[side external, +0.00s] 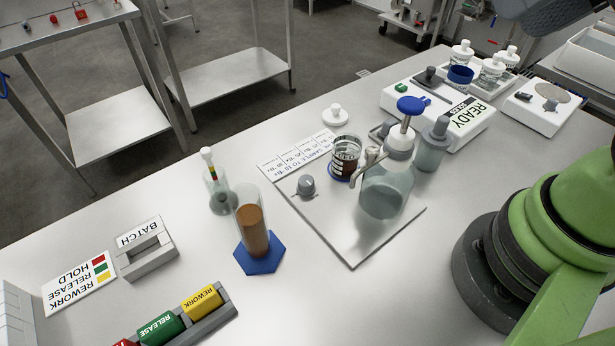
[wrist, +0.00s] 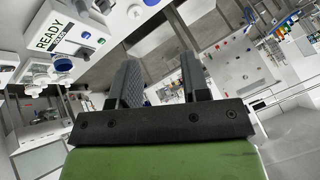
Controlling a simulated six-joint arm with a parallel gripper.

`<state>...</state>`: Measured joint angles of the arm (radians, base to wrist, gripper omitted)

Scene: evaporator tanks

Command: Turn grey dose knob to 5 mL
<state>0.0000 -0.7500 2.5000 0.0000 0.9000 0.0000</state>
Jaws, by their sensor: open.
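A small grey knob (side external: 305,185) stands on the metal plate (side external: 350,250) in the side external view, below a printed label card (side external: 294,155). I cannot read any dose marking on it. To its right on the plate stand a beaker of dark liquid (side external: 346,160) and a clear glass bottle (side external: 384,192) with a spout. The gripper is not in the side external view, and I cannot make out the knob in the wrist view.
A cylinder of brown liquid on a blue hexagonal base (side external: 260,258) and a flask (side external: 216,190) stand left of the plate. A white READY unit (side external: 470,125) is at the back; it also shows in the wrist view (wrist: 65,30).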

